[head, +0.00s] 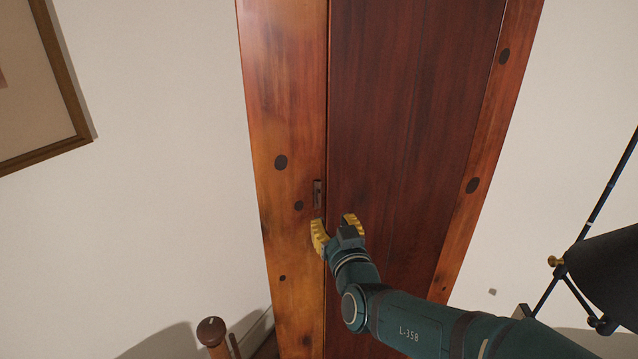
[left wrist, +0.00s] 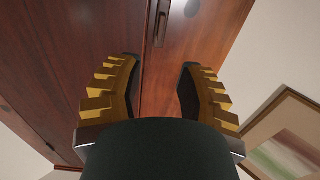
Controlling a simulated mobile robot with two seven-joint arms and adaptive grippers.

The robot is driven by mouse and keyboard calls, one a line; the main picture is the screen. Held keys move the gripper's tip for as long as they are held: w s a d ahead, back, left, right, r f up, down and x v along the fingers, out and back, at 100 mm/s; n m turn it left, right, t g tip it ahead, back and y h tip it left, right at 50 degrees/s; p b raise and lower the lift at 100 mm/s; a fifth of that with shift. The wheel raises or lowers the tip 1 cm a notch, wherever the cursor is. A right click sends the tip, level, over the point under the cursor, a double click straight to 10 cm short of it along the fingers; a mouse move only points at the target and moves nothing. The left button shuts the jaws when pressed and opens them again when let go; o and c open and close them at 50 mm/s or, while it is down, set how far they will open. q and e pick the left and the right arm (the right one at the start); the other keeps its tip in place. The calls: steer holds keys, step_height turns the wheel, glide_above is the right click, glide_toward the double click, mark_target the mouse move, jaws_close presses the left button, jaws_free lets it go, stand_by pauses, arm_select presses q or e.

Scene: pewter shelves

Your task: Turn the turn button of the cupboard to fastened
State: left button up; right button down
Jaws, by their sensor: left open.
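The cupboard (head: 415,110) has a dark red-brown door and a lighter orange-brown frame. Its door looks closed. The turn button (head: 317,194) is a small dark upright piece on the frame strip, just left of the door seam; it lies lengthwise along the seam. It also shows in the left wrist view (left wrist: 161,22) at the top, beyond the fingertips. My left gripper (head: 335,228) is open and empty, with yellow ridged fingers, just below the turn button in the head view. In the left wrist view its fingers (left wrist: 160,68) stand apart. My right gripper is not seen.
A framed picture (head: 75,130) hangs on the pale wall at left. A turned wooden post (head: 211,332) stands at bottom left. A dark object on thin rods (head: 605,270) stands at right. The cupboard front around the turn button is clear.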

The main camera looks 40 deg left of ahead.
mark_target(319, 196)
arm_select(q)
steer(key=x, duration=1.1)
steer(key=shift+w+a+f, duration=0.1)
steer(key=shift+w+a, duration=0.05)
steer(key=shift+a, duration=0.05)
steer(key=shift+d, duration=0.1)
jaws_close()
